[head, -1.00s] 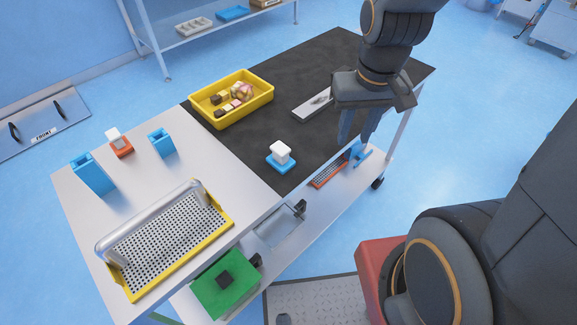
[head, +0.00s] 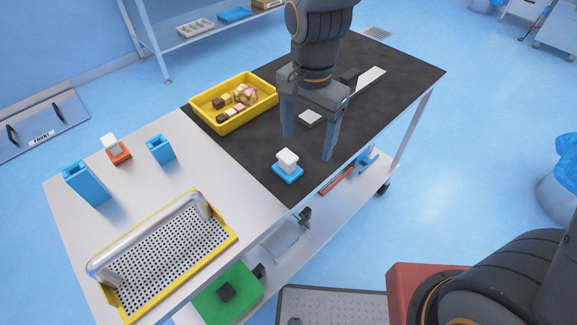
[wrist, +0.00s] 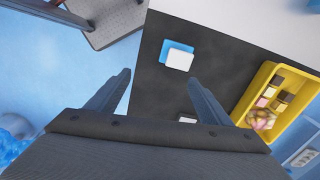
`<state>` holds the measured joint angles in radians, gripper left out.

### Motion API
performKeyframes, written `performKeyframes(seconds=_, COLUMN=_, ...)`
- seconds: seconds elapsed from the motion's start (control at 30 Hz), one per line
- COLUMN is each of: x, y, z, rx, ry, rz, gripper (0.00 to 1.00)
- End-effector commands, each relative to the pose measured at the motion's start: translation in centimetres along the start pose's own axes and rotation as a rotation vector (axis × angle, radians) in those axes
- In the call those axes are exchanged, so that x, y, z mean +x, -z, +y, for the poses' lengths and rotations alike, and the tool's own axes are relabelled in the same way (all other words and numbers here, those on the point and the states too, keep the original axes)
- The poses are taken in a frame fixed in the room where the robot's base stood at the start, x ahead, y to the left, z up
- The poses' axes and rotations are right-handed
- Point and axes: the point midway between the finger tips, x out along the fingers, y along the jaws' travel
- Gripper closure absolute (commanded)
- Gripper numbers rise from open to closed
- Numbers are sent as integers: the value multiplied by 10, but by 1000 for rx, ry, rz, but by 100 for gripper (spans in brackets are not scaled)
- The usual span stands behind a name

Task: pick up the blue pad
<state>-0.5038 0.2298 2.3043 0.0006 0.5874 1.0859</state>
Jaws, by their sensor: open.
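The blue pad (head: 287,173) lies on the black mat near its front left corner. A white block (head: 288,159) sits on top of it and hides its middle. In the wrist view the blue pad (wrist: 168,47) shows as a blue edge beside the white block (wrist: 178,60), beyond my fingertips. My gripper (head: 308,148) is open and empty, its two fingers pointing down above the mat, behind and to the right of the pad. It does not touch the pad.
A yellow tray (head: 229,124) with several small sweets stands behind and left of the pad. A grey and white flat strip (head: 371,79) lies on the black mat (head: 398,88). Blue holders (head: 86,186) and a perforated yellow-edged tray (head: 122,305) stand on the white table part.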

Motion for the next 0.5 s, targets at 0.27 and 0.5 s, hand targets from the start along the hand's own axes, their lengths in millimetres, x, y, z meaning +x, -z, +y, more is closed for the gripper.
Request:
performKeyframes(seconds=0.27, x=13, y=-31, z=-30, rx=121, ry=-21, rz=-9, gripper=27)
performKeyframes(seconds=0.5, x=34, y=-31, z=-30, rx=125, ry=-21, rz=-9, gripper=27)
